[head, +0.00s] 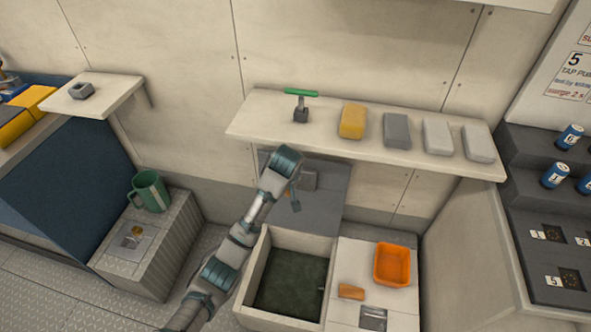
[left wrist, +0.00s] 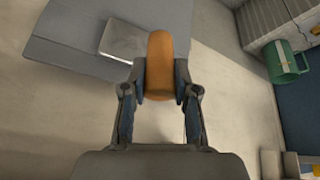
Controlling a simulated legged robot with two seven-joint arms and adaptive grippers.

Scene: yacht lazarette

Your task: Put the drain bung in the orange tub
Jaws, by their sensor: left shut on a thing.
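My left gripper (head: 293,202) is shut on an orange-brown rounded piece (left wrist: 159,66), which looks like the drain bung. In the left wrist view it sits between the two fingertips (left wrist: 160,88); in the head view it is mostly hidden by the gripper. The gripper is in the air in front of the grey back panel, above the far end of the sink. The orange tub (head: 392,265) stands on the white counter to the right of the sink, lower right of the gripper. It looks empty. My right gripper is in neither view.
A small tan-orange piece (head: 351,291) lies on the counter left of the tub. The dark-bottomed sink (head: 289,285) lies between. A shelf (head: 262,128) above holds a green-handled tool (head: 301,104) and several blocks. A green mug (head: 149,191) stands at left.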

